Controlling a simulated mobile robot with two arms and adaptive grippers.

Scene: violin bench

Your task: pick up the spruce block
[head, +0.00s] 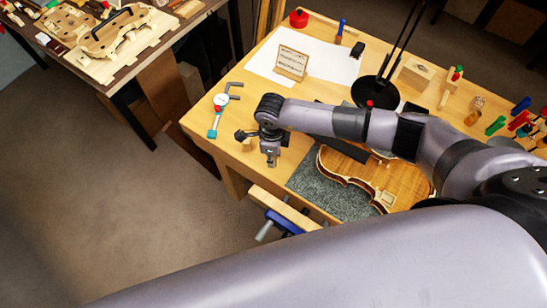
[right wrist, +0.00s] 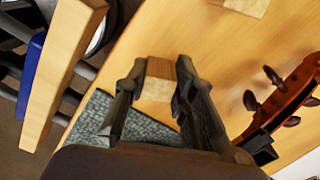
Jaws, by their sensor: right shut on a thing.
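The spruce block (right wrist: 157,87), a small wooden block with a pale face and a browner face, sits between the fingers of my right gripper (right wrist: 160,78) in the right wrist view. The fingers are shut on it from both sides. In the head view my right gripper (head: 270,154) points down over the near left part of the bench, and the block is not clearly seen there. I cannot tell whether the block touches the bench top. My left gripper is not in view.
A grey-green mat (head: 309,185) with a violin body (head: 375,178) lies right of my gripper. A wooden vise jaw (head: 284,206) juts from the front edge. A dial caliper (head: 219,110) lies to the left. A scroll with pegs (right wrist: 288,98) is close in the right wrist view.

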